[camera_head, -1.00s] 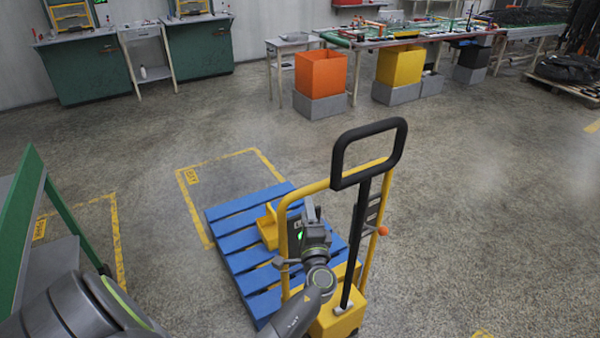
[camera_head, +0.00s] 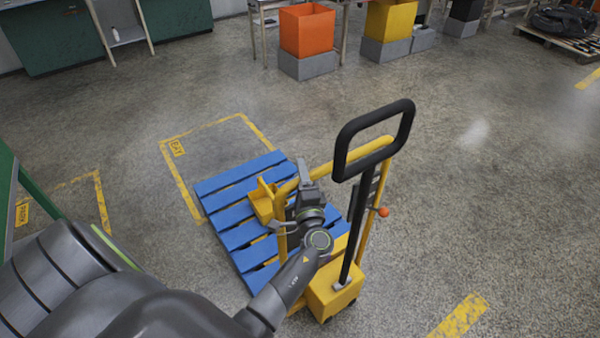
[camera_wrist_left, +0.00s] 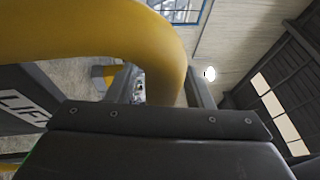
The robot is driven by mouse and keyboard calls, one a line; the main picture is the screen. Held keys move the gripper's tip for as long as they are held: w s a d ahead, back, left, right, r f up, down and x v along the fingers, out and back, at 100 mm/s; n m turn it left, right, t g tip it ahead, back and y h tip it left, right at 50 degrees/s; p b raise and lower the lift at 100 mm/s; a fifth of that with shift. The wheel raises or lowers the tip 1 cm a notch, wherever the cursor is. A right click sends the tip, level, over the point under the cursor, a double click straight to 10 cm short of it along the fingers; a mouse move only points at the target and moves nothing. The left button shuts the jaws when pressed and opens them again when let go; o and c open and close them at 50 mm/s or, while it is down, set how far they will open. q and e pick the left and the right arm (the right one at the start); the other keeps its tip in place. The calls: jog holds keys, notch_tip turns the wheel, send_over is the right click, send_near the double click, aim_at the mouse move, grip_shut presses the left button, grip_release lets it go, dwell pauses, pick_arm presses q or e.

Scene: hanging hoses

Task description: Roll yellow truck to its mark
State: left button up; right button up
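The yellow truck (camera_head: 334,287) has a tall yellow frame and a black loop handle (camera_head: 347,150). A blue slatted pallet (camera_head: 232,212) lies in front of it, its near end hidden by the truck and my arm. My left gripper (camera_head: 303,172) is at the left upright of the frame. In the left wrist view the yellow tube (camera_wrist_left: 168,60) passes between its two fingers, which look closed on it. A yellow floor outline with a small label (camera_head: 177,147) lies at the pallet's far end, which covers part of it. My right gripper is out of view.
A second yellow outline (camera_head: 102,200) lies at the left, beside a green-edged stand (camera_head: 8,185). Orange (camera_head: 307,30) and yellow (camera_head: 390,20) bins stand at the back. The floor at the right is open, with a yellow stripe (camera_head: 458,316).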

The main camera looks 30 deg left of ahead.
pick_arm(q)
grip_shut()
jog(key=shift+a, duration=0.1)
